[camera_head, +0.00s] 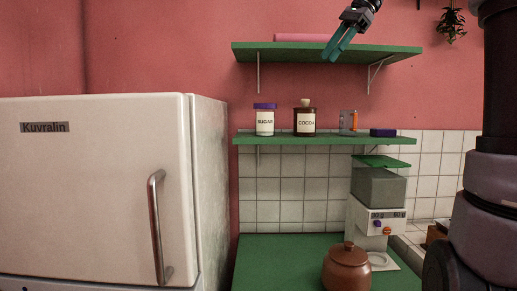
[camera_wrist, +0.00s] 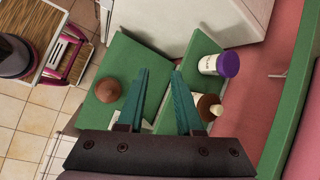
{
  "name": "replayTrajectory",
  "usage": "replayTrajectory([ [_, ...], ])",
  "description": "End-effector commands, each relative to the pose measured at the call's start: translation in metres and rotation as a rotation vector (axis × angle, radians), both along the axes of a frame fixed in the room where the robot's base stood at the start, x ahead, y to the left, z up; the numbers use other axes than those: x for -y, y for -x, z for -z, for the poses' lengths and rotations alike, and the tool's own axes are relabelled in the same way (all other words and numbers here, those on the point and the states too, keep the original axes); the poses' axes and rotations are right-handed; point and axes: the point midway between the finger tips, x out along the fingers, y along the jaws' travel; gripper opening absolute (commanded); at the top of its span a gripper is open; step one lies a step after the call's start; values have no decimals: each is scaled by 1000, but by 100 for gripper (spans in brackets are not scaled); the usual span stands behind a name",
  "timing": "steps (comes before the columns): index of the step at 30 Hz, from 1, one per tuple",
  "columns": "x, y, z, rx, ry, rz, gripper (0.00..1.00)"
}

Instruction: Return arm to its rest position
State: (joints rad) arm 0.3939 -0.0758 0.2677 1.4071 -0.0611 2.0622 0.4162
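My gripper (camera_head: 330,58) is high up at the upper right of the head view, in front of the upper green shelf (camera_head: 400,51). Its two teal fingers point down and to the left. In the wrist view my gripper (camera_wrist: 160,72) shows a clear gap between the fingers, with nothing held. Part of my arm stands large at the right edge of the head view; the links between it and the gripper are out of sight.
The lower shelf (camera_head: 350,141) holds a sugar jar (camera_head: 265,122), a cocoa jar (camera_head: 304,123) and small items. Below are a lidded brown pot (camera_head: 346,270) on the green counter (camera_head: 270,262) and a white grinder-like appliance (camera_head: 376,215). A fridge (camera_head: 95,190) stands left.

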Motion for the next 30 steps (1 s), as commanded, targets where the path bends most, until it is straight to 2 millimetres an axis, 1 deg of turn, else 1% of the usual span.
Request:
replayTrajectory([
  [1, -5, 19, 21, 60, 72, -40, 35],
  [2, -4, 28, 34, 99, 114, -64, 35],
  [3, -2, 39, 51, 152, 171, -99, 35],
  [5, 3, 57, 77, 230, 251, -152, 35],
  [6, 8, 70, 95, 281, 304, -189, 35],
  [8, 15, 88, 122, 358, 380, -247, 35],
  [9, 21, 100, 140, 408, 426, -286, 35],
  [12, 34, 125, 180, 519, 524, -375, 35],
  [15, 43, 144, 213, 606, 596, -445, 35],
  [18, 49, 155, 234, 661, 640, -491, 35],
  [21, 52, 159, 244, 688, 662, -511, 35],
  [30, 52, 160, 246, 691, 667, -515, 35],
])
